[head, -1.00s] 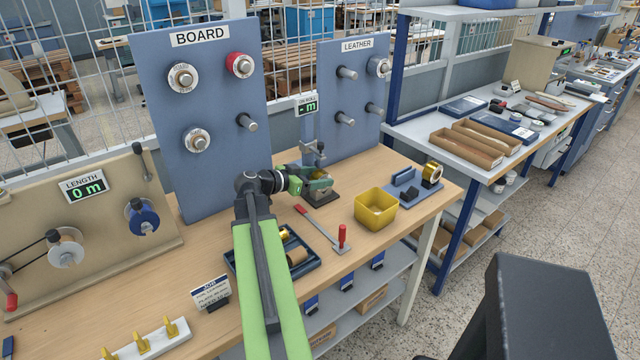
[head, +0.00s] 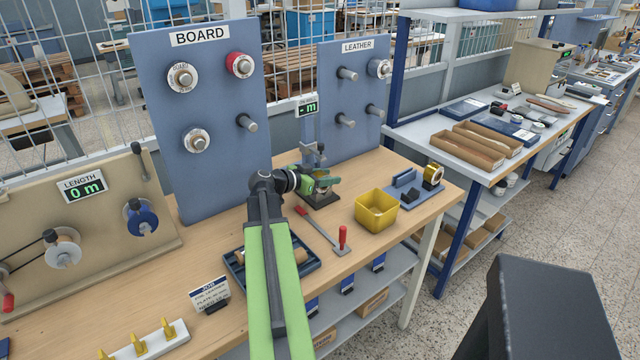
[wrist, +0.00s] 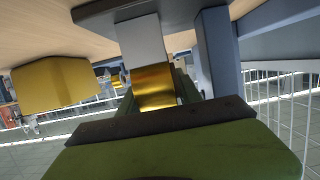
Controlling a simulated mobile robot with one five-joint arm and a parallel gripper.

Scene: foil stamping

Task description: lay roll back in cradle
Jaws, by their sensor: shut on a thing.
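My gripper (head: 326,183) is at the small grey stand (head: 316,152) on the bench, in front of the gap between the two boards. The stand has a dark base plate (head: 322,200) and looks like the cradle. In the wrist view a gold roll (wrist: 155,85) shows just beyond my green and black gripper parts, and my gripper is shut on it. A pale grey upright (wrist: 143,42) is right against the roll in that picture. In the head view my gripper hides the roll. I cannot tell whether it rests in the cradle.
A yellow bin (head: 361,219) stands right of the stand, also in the wrist view (wrist: 60,85). A blue holder (head: 408,200) with a gold roll (head: 433,173) is farther right. A red-handled tool (head: 325,232) and a dark tray (head: 240,277) lie in front.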

